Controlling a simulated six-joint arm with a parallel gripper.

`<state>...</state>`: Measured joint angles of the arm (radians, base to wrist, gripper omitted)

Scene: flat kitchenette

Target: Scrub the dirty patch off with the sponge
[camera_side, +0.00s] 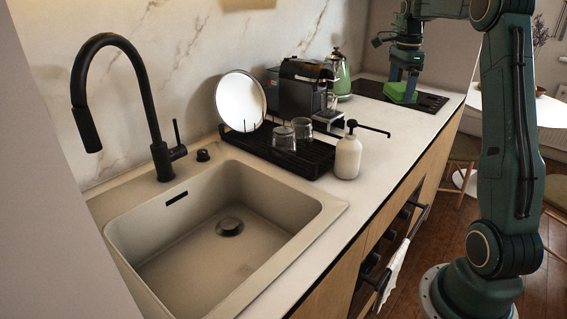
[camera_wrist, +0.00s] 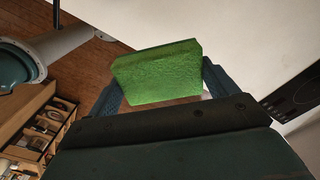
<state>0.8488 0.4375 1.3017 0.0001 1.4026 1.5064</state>
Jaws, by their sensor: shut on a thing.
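My gripper (camera_side: 403,80) is at the far end of the counter in the side view, over the near part of the black hob (camera_side: 368,88). It is shut on a green sponge (camera_side: 399,94), held low; I cannot tell from the side view whether the sponge touches the surface. In the wrist view the sponge (camera_wrist: 158,75) sits between the two fingers (camera_wrist: 160,85). The hob's dark edge (camera_wrist: 292,97) shows at the right of the wrist view. I cannot make out a dirty patch in either view.
A green kettle (camera_side: 340,76), a coffee machine (camera_side: 302,88) and a black drying rack (camera_side: 310,156) with glasses and a plate stand along the wall. A white soap dispenser (camera_side: 347,157) stands in front. The sink (camera_side: 222,225) is nearest. Bare white counter (camera_side: 405,121) lies between the dispenser and the hob.

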